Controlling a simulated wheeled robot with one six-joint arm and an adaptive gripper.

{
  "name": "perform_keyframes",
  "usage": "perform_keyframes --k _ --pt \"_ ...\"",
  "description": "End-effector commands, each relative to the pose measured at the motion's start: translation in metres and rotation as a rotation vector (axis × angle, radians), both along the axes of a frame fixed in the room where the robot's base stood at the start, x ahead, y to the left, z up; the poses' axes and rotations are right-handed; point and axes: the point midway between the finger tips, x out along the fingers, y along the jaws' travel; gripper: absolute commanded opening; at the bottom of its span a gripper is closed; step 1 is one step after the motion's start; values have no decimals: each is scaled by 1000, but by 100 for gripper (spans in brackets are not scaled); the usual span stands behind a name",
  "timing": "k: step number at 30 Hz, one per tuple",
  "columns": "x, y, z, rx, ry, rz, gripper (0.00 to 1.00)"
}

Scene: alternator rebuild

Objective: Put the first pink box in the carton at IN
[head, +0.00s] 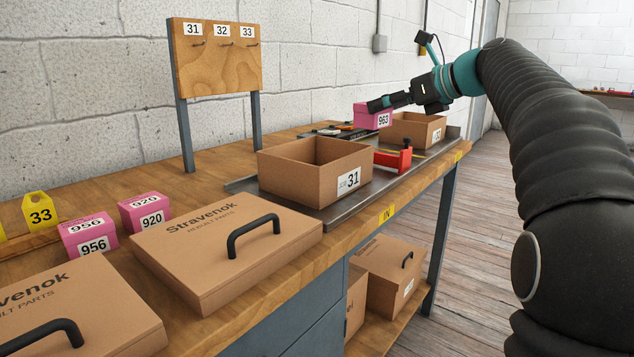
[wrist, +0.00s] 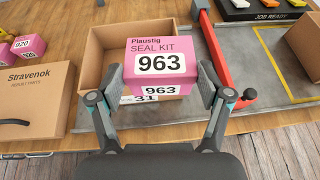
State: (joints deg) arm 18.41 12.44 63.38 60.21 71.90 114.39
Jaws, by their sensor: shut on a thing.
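My gripper (head: 384,102) is shut on a pink box (head: 366,118) labelled 963, and holds it up above the bench. In the wrist view the pink box, marked "Plaustig SEAL KIT" (wrist: 161,64), sits between the two fingers (wrist: 163,86). It covers part of an open carton (wrist: 95,55) labelled 31. In the head view this carton (head: 296,178) stands on a grey metal track by the yellow IN mark (head: 388,212). What shows of its inside is empty. The held box's height over the carton is hard to tell.
A red stop (head: 393,160) stands right of carton 31, with another open carton (head: 404,122) beyond it. Pink boxes 956 (head: 88,236) and 920 (head: 145,211) sit at the bench's left, near a brown lid (head: 195,270) with a black handle. A numbered hook board (head: 215,65) stands behind.

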Motion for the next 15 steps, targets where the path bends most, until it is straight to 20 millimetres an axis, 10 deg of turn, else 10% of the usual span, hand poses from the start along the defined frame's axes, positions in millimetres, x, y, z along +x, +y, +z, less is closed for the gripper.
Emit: perform_keyframes --k 15 --pt "11 66 -36 0 3 88 43"
